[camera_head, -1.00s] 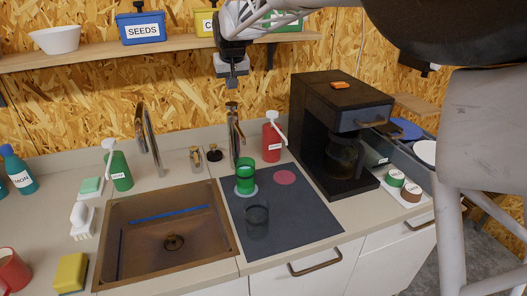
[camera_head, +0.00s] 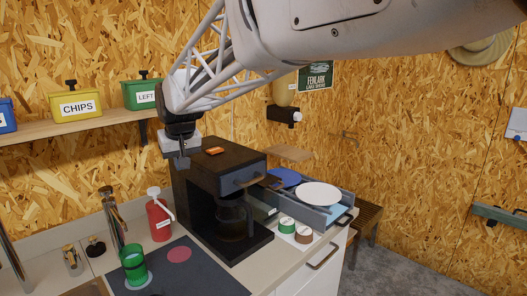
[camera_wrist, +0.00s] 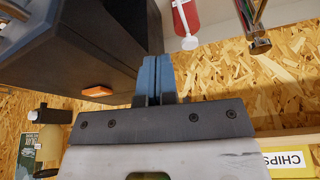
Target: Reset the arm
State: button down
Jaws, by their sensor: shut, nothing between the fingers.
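My gripper (camera_head: 183,161) hangs in the air in front of the wooden wall, beside the upper left of the black coffee machine (camera_head: 221,160). In the wrist view my gripper's two blue-grey fingers (camera_wrist: 156,80) are together with nothing between them. The coffee machine (camera_wrist: 75,50) fills the upper left of that view, with an orange item (camera_wrist: 98,91) on it. My gripper appears apart from the machine, though the exact gap is hard to tell.
A red bottle (camera_head: 159,220) and a green cup (camera_head: 133,264) stand left of the machine. Bins, including the yellow CHIPS bin (camera_head: 77,103), sit on the shelf (camera_head: 60,132). An open drawer (camera_head: 318,213) holds plates at right. Open floor lies beyond.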

jog(key=s+d+f+m, duration=0.1)
jog(key=s+d, duration=0.4)
jog(key=d, duration=0.4)
jog(key=s+d+f+m+h, duration=0.1)
jog(key=s+d, duration=0.3)
jog(key=d, duration=0.5)
jog(key=s+d+f+m, duration=0.1)
jog(key=s+d, duration=0.4)
jog(key=d, duration=0.4)
jog(key=s+d+f+m, duration=0.1)
jog(key=s+d+f, duration=0.2)
jog(key=s, duration=0.3)
jog(key=s+d+f+m, duration=0.1)
jog(key=s+d+f, duration=0.2)
jog(key=s+d, duration=0.3)
jog(key=s+d+f+m+h, duration=0.1)
jog(key=s+d+f, duration=0.2)
jog(key=s, duration=0.4)
jog(key=shift+s+d+f+m+g, duration=0.3)
jog(key=shift+s+d+f+g, duration=0.1)
jog(key=shift+d, duration=0.3)
